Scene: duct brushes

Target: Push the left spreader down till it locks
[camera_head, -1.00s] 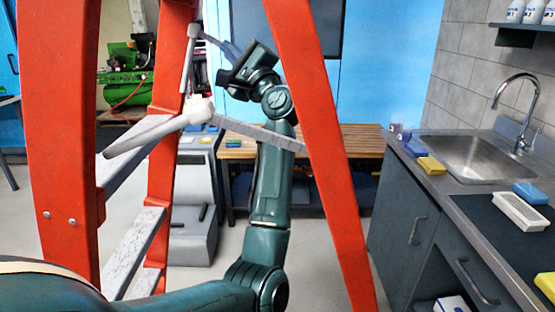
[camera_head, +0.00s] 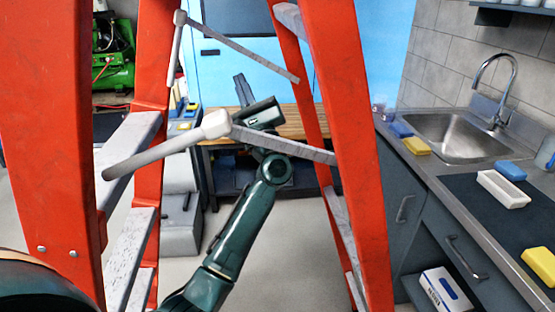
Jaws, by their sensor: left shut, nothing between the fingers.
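An orange stepladder (camera_head: 348,150) stands close in front of me. Its near spreader has a pale bar on the left (camera_head: 165,157), a white hinge (camera_head: 214,123) raised above the bar ends, and a grey bar on the right (camera_head: 305,151). The far spreader (camera_head: 240,47) is bent up more steeply, with its hinge (camera_head: 180,17) high on the left. I cannot tell which one is the left spreader. My left gripper (camera_head: 241,84) is shut and empty, fingers up, behind the near spreader and below the far one. The near right bar crosses in front of my wrist. My right gripper is out of view.
The ladder legs and steps (camera_head: 130,250) close in on my left arm. A wooden bench (camera_head: 300,120) stands behind. On the right is a counter with a sink (camera_head: 455,135), sponges and a white tray (camera_head: 503,189). Grey floor is free between ladder and counter.

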